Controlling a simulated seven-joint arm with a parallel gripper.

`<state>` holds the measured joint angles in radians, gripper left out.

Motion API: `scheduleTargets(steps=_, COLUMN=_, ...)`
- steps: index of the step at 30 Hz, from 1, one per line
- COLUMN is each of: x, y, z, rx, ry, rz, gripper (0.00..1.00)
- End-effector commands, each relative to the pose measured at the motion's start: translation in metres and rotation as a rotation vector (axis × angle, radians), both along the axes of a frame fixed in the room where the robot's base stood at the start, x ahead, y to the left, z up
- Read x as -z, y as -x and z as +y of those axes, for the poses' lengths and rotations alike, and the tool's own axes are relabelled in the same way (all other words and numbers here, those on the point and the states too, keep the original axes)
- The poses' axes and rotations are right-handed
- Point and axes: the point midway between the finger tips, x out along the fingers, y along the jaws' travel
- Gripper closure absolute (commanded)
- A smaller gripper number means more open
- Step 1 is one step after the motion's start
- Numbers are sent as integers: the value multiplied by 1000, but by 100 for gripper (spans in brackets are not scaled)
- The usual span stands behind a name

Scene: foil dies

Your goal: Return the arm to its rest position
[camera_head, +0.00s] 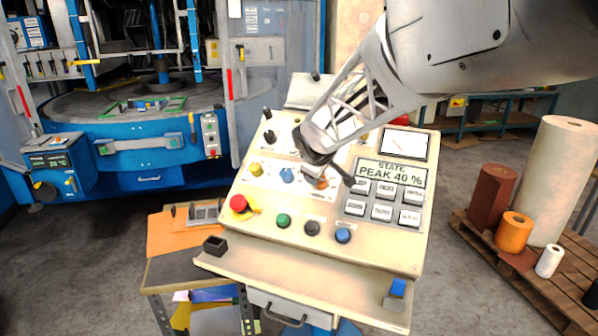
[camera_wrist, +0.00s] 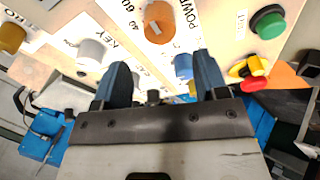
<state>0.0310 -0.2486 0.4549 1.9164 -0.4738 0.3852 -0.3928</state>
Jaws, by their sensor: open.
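My arm (camera_head: 385,70) comes in from the upper right and reaches down over a beige control console (camera_head: 270,265). My gripper (camera_head: 325,165) is just above the upper middle of the panel, near an orange knob (camera_head: 321,183). In the wrist view, my gripper (camera_wrist: 160,75) shows two dark blue fingers spread apart. I see nothing held between them. The orange knob (camera_wrist: 158,22) lies beyond the fingers, with a grey knob (camera_wrist: 90,52) to its left and a blue knob (camera_wrist: 183,66) below right. I cannot tell whether a fingertip touches the panel.
A blue machine (camera_head: 150,150) stands behind left. A pallet (camera_head: 520,270) with rolls is at right. Open floor lies between console and pallet.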

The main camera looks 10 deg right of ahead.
Motion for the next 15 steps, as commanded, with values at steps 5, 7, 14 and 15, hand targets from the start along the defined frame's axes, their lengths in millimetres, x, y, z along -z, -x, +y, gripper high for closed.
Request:
scheduleTargets(steps=5, x=-4, y=3, z=1, rx=0, ry=0, rz=0, gripper=33)
scheduleTargets(steps=7, x=-4, y=3, z=1, rx=0, ry=0, rz=0, gripper=33)
scheduleTargets(steps=14, x=-4, y=4, z=1, rx=1, ry=-1, rz=0, gripper=33)
scheduleTargets(steps=15, x=-4, y=4, z=1, rx=2, ry=-2, rz=0, gripper=33)
